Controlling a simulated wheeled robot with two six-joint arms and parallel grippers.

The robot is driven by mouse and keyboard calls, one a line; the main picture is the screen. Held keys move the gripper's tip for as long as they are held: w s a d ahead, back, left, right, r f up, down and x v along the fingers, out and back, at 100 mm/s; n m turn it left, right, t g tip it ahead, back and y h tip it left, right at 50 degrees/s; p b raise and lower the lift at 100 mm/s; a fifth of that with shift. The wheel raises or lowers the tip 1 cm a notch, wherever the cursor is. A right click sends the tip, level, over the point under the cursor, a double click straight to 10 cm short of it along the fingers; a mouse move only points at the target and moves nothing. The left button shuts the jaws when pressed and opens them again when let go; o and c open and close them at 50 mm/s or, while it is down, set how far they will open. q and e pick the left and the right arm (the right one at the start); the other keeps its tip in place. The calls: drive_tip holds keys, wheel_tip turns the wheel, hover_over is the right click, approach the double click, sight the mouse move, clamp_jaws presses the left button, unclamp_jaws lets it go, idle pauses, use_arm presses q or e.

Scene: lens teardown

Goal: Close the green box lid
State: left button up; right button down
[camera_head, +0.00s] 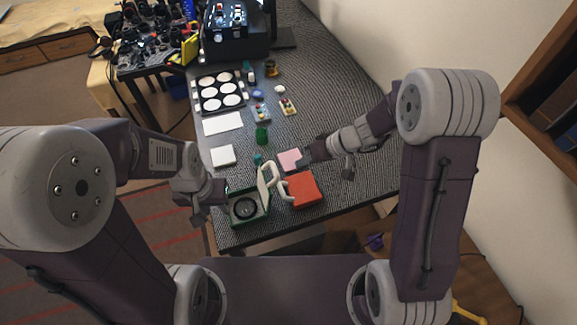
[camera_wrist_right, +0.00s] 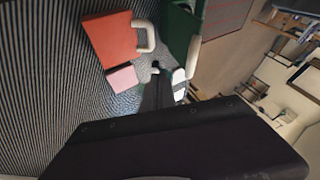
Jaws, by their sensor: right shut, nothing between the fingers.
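The green box (camera_head: 235,221) stands near the table's front edge with a dark round thing inside. Its lid (camera_head: 265,185) is open, tilted up along the box's right side, with a pale handle. In the right wrist view the green box (camera_wrist_right: 181,28) shows only in part at the top. My left gripper (camera_head: 198,218) hangs just left of the green box; its fingers are too small to read. My right gripper (camera_head: 304,161) is shut and empty, beside a pink block, behind and right of the lid. It also shows in the right wrist view (camera_wrist_right: 157,78).
An orange box (camera_head: 304,188) with a white handle stands just right of the lid. The pink block (camera_head: 288,160) lies behind it. A green cylinder (camera_head: 262,137), white pads (camera_head: 223,155) and a tray of white discs (camera_head: 207,106) lie further back. The table's right side is clear.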

sight(269, 184)
drive_tip(key=a, duration=0.3)
drive_tip(key=s+a+f+p, duration=0.1)
drive_tip(key=a, duration=0.1)
drive_tip(key=shift+s, duration=0.1)
